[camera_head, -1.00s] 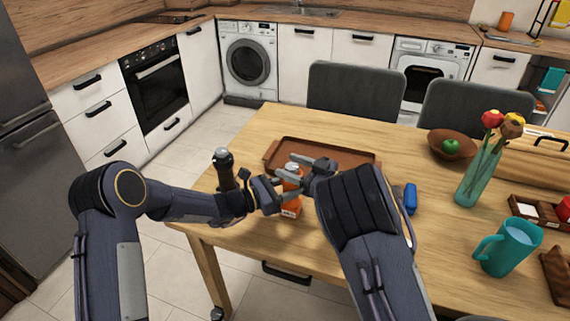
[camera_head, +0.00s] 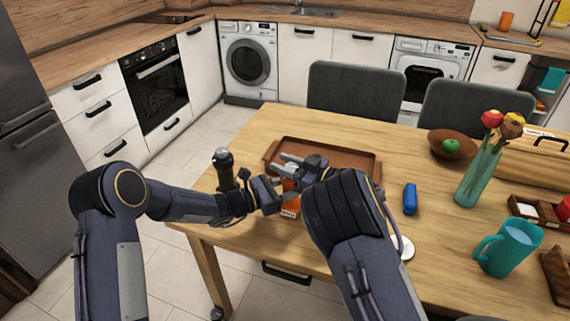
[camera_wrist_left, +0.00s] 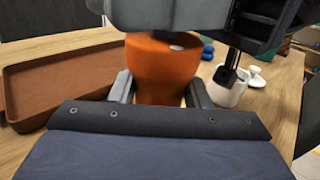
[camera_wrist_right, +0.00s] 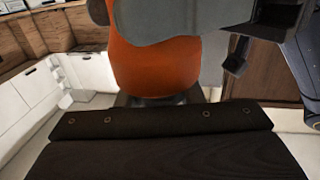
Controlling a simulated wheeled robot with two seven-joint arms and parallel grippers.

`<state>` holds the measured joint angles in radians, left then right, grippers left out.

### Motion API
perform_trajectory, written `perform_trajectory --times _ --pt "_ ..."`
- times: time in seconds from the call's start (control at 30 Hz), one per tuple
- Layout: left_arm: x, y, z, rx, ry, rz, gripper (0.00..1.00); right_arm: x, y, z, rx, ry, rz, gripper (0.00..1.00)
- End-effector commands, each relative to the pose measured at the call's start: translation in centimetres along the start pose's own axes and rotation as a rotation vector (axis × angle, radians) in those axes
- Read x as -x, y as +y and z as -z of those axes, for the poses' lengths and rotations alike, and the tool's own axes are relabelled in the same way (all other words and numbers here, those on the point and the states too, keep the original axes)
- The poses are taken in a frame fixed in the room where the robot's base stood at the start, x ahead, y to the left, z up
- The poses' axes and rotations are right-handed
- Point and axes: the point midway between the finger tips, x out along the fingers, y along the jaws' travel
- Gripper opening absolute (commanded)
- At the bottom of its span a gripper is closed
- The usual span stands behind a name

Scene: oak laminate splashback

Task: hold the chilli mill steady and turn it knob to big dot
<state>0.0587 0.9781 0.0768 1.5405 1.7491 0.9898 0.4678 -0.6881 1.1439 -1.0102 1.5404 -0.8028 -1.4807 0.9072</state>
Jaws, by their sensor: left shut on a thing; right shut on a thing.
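The chilli mill (camera_head: 289,210) is orange and stands upright near the table's front edge, mostly hidden by my grippers. My left gripper (camera_head: 283,194) is shut around its body; in the left wrist view the orange body (camera_wrist_left: 160,72) sits between the two fingers, with a small pale mark near its top. My right gripper (camera_head: 291,168) is shut at the mill's top, above the left one. The right wrist view shows the orange mill (camera_wrist_right: 155,70) close up, with grey fingers over its upper part. The knob and the big dot are hidden.
A brown tray (camera_head: 345,150) lies just behind the mill. A dark bottle-like mill (camera_head: 223,168) stands to the left. A blue object (camera_head: 410,198) lies to the right, then a teal mug (camera_head: 509,247) and a flower vase (camera_head: 479,174). A small white cup (camera_wrist_left: 228,93) shows in the left wrist view.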

Motion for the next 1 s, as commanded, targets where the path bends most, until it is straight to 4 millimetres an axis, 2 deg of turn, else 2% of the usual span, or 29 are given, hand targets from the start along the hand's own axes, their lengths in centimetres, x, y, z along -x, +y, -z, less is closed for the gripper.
perform_trajectory --times 0.33,0.57,1.0 --pt "0.02 -0.04 -0.05 -0.001 -0.002 0.002 0.15 0.54 1.01 -0.57 -0.019 0.008 -0.093 0.11" --pt "0.04 -0.08 -0.06 -0.001 -0.003 0.003 0.15 0.37 0.73 -0.14 -0.004 0.002 -0.188 0.11" --pt "0.05 -0.01 -0.03 -0.002 -0.001 0.001 0.15 0.32 1.03 -0.12 -0.004 -0.003 -0.537 0.11"
